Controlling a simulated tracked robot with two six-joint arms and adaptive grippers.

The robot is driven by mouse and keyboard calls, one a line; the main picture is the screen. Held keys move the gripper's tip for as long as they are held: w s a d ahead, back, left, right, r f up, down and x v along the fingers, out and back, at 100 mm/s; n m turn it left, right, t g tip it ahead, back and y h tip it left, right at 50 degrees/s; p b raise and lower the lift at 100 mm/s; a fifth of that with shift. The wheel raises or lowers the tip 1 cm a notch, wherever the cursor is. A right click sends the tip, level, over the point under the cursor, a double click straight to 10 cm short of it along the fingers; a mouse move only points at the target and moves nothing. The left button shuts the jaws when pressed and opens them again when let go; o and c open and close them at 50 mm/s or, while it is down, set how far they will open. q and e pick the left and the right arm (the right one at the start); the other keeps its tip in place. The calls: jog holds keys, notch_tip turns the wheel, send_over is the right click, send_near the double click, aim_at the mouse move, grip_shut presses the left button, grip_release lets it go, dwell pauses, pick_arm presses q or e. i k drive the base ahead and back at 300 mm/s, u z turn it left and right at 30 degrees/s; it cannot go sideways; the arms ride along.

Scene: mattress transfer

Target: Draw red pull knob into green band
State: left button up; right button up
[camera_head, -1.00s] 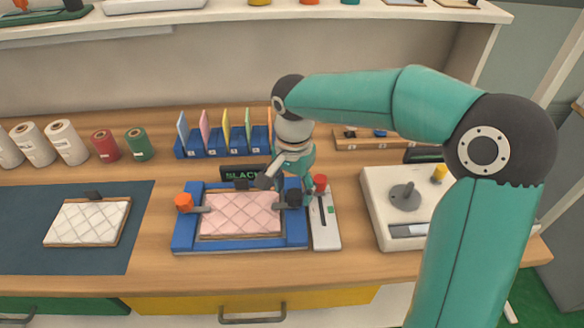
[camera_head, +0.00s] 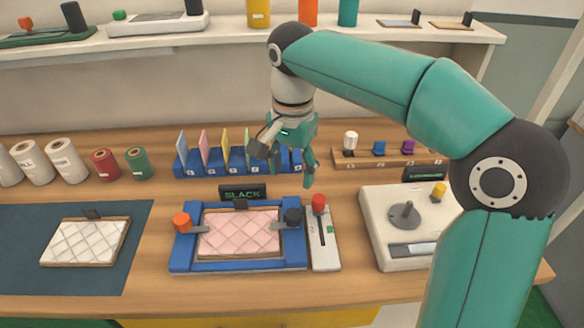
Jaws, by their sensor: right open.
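The red pull knob (camera_head: 318,203) stands at the far end of a dark slot in a narrow white slider panel (camera_head: 325,258). The panel is right of the blue frame. My left gripper is not in view.
The blue frame (camera_head: 182,255) holds a pink quilted pad (camera_head: 238,235) between an orange knob (camera_head: 182,223) and a black knob (camera_head: 293,215). A sign reading SLACK (camera_head: 243,193) stands behind. A white box with a dial (camera_head: 385,222) is to the right.

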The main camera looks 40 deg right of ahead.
aim_at(319, 201)
jog(key=k, duration=1)
